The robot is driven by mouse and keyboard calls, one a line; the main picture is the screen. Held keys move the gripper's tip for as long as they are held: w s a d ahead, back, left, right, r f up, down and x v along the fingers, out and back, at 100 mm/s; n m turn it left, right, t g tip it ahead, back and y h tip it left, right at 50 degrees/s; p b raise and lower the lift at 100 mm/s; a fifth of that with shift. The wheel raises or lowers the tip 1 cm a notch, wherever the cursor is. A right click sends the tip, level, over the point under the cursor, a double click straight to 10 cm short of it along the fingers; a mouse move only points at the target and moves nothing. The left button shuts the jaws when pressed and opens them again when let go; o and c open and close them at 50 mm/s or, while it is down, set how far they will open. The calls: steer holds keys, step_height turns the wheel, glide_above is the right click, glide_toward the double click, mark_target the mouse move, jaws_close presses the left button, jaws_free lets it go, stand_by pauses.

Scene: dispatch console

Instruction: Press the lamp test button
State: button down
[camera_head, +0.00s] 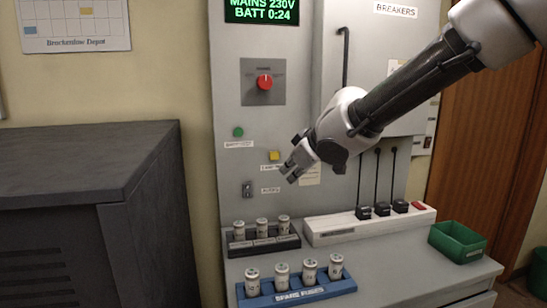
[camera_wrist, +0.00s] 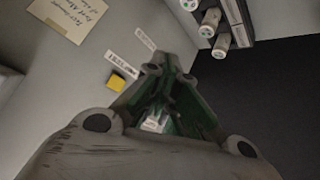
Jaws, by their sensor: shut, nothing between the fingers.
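A square yellow button (camera_head: 274,155) sits on the grey console panel (camera_head: 233,92), with a white label below it, partly covered by my gripper and too small to read surely. In the wrist view the yellow button (camera_wrist: 117,83) lies just left of my fingers, beside a white label. My gripper (camera_head: 287,173) is shut and empty, in front of the panel and slightly below and right of the button in the head view. Its fingertips also show in the wrist view (camera_wrist: 158,68). I see no contact with the button; the exact gap cannot be told.
A green round button (camera_head: 238,132), a red knob (camera_head: 264,82) and a toggle switch (camera_head: 247,189) are close by on the panel. Fuse racks (camera_head: 295,292), a power strip (camera_head: 370,222) and a green bin (camera_head: 457,242) occupy the desk below. A dark cabinet (camera_head: 90,215) stands left.

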steer(key=shift+w+a, duration=0.4)
steer(key=shift+w, duration=1)
steer(key=shift+w+a, duration=0.4)
steer(key=shift+w, duration=1.05)
steer(key=shift+w+a, duration=0.4)
steer(key=shift+w, duration=1)
steer(key=shift+w+a, duration=0.1)
steer(key=shift+w, duration=0.3)
steer(key=shift+w+a, duration=0.1)
steer(key=shift+w, duration=0.25)
steer(key=shift+s, duration=0.1)
steer(key=shift+s+d, duration=0.2)
steer(key=shift+s, duration=0.5)
steer(key=shift+s+d, duration=0.25)
steer(key=shift+s, duration=0.55)
steer(key=shift+s+d, duration=0.2)
steer(key=shift+s, duration=0.6)
steer(key=shift+s+d, duration=0.25)
steer(key=shift+s, duration=0.55)
